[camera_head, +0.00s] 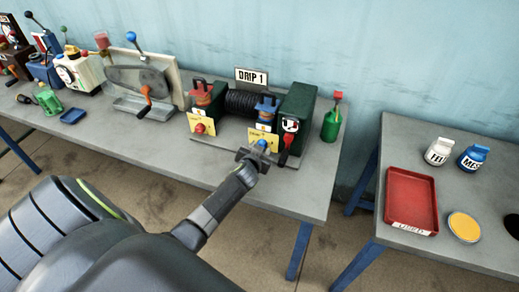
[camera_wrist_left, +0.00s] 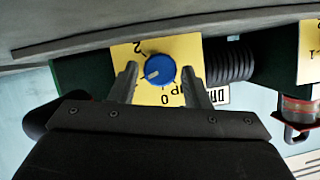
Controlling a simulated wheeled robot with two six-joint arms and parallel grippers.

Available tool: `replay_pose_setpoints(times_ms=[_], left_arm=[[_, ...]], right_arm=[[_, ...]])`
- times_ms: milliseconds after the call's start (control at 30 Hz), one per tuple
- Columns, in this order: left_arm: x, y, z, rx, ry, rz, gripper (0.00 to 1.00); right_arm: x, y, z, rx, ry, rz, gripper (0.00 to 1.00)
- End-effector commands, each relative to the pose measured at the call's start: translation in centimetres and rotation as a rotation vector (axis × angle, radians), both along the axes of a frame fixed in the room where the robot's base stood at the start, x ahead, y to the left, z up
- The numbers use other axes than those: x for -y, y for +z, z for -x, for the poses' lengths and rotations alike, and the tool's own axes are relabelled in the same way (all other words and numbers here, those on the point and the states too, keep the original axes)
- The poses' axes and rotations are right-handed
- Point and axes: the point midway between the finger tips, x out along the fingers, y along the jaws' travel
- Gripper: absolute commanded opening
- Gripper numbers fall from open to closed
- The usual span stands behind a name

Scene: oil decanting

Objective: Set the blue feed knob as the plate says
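The blue feed knob (camera_head: 262,144) is on a yellow dial plate (camera_head: 264,134) at the front of the right-hand oiler. In the left wrist view the blue knob (camera_wrist_left: 163,64) has a white mark towards the lower left of the picture. The dial (camera_wrist_left: 180,48) shows a 2 and a 0; the left finger covers part of it. My left gripper (camera_wrist_left: 160,88) is open, one finger on each side of the knob, with gaps showing. It also shows in the head view (camera_head: 254,158). The sign plate (camera_head: 251,76) behind reads DRIP 1. My right gripper is out of view.
A similar oiler with a red knob (camera_head: 199,128) stands left of a black coil (camera_head: 240,102). A red-handled lever (camera_head: 287,142) and green oil can (camera_head: 331,122) are to the right. A side table holds a red tray (camera_head: 391,191) and two bottles.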

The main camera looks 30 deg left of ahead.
Motion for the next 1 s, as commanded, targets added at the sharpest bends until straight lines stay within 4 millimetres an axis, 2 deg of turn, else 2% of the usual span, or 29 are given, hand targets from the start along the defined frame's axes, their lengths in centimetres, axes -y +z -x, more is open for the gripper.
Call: replay_pose_setpoints(times_ms=[167,367,1000], left_arm=[[0.1,0.1,0.2,0.0,0.0,0.001,0.43],[0.6,0.6,1.7,0.0,0.0,0.001,0.43],[3.7,4.4,10.7,0.0,0.001,0.003,0.43]], right_arm=[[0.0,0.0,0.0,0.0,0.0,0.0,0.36],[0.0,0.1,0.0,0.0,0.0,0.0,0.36],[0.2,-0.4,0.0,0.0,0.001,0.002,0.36]])
